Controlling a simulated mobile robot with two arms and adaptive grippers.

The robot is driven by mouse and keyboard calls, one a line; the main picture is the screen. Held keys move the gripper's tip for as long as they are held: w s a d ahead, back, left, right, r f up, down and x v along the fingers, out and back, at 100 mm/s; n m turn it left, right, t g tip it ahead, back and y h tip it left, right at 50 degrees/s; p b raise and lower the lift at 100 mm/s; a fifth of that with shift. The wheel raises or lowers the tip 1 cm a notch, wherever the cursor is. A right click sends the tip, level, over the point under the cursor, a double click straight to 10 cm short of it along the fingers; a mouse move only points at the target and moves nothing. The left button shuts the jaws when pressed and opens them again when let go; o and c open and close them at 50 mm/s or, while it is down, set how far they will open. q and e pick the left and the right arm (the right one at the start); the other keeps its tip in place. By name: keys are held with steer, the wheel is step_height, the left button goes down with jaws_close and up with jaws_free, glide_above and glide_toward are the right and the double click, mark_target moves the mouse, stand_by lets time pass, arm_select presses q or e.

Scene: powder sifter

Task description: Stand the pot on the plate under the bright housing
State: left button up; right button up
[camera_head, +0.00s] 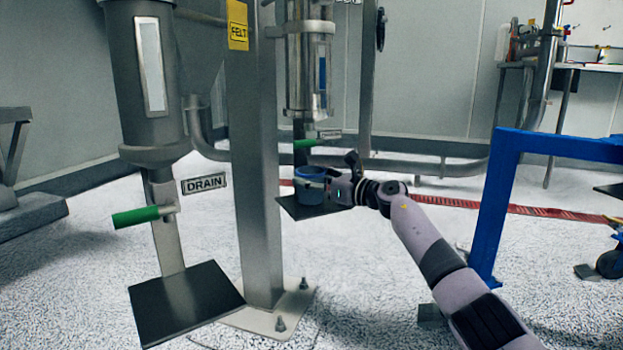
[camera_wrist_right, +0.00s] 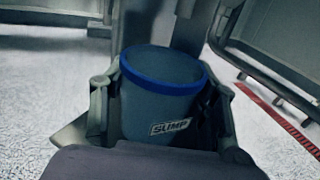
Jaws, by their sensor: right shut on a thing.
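The pot (camera_head: 309,188) is a small blue-grey vessel with a bright blue rim. It is upright at the small dark plate (camera_head: 303,213) under the bright housing (camera_head: 308,75); I cannot tell whether its base touches the plate. My right gripper (camera_head: 328,186) reaches in from the right and is shut on the pot. In the right wrist view the fingers (camera_wrist_right: 163,112) flank the pot (camera_wrist_right: 155,90), its open top up and a "SLIMP"-like label on its side. My left gripper is not in view.
A larger dark plate (camera_head: 185,303) sits under the darker left housing (camera_head: 150,80), with a green-handled valve (camera_head: 140,215) and a DRAIN sign. A steel column (camera_head: 255,160) stands left of the pot. A blue frame (camera_head: 500,190) stands at right. Another green handle (camera_head: 305,144) is above the pot.

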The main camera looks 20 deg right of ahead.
steer(key=shift+f, duration=0.15)
steer(key=o, duration=1.2)
